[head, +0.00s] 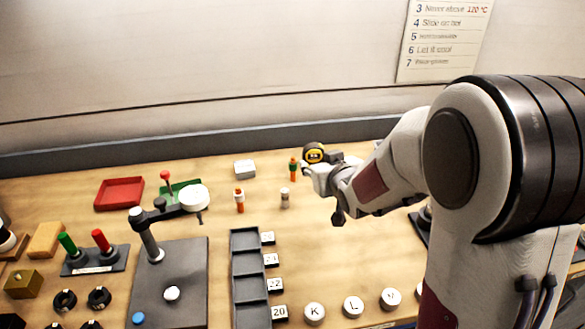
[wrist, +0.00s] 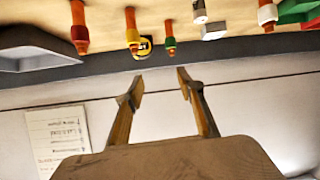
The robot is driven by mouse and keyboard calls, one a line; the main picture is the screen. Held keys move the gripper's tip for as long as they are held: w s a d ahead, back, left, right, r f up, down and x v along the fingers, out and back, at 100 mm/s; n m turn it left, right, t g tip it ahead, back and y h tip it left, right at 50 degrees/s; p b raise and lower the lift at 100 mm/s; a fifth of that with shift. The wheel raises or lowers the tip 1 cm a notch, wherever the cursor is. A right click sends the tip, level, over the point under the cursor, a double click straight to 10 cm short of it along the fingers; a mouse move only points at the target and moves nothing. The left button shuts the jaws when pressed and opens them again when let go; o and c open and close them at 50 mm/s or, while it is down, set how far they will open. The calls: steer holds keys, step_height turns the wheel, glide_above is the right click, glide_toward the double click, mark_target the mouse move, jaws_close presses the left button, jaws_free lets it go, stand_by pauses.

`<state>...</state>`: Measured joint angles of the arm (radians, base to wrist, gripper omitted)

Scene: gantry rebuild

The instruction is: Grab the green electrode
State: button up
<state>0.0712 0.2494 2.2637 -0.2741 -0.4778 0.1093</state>
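The green electrode (head: 293,168) stands upright on the wooden bench in the head view, orange with a green band. It also shows in the wrist view (wrist: 169,36), which looks upside down. My gripper (wrist: 160,79) is open, with nothing between its two fingers in the wrist view. The green electrode appears beyond the fingertips, apart from them. In the head view my gripper (head: 312,175) is just right of the green electrode; its fingers are hard to make out there. A yellow-banded electrode (wrist: 132,30) and a red-banded one (wrist: 79,30) stand beside it in the wrist view.
A yellow-black round item (head: 313,152) is close behind. A white-banded orange electrode (head: 239,200), a grey cylinder (head: 284,199) and a white box (head: 244,169) stand left of my gripper. A dark compartment tray (head: 250,271) lies in front. Bench between them is bare.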

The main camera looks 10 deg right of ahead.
steer(key=t+y, duration=0.2)
glide_toward(294, 161)
steer(key=w, duration=0.2)
steer(key=shift+w+a+f+n, duration=0.1)
steer(key=shift+w+f+n, duration=0.2)
steer(key=shift+w+f, duration=0.1)
steer(key=shift+w, duration=0.1)
steer(key=shift+x, duration=1.2)
steer(key=shift+a+f, duration=0.1)
steer(key=shift+x, duration=2.55)
steer(key=shift+a, duration=0.15)
steer(key=shift+c, duration=0.5)
jaws_close()
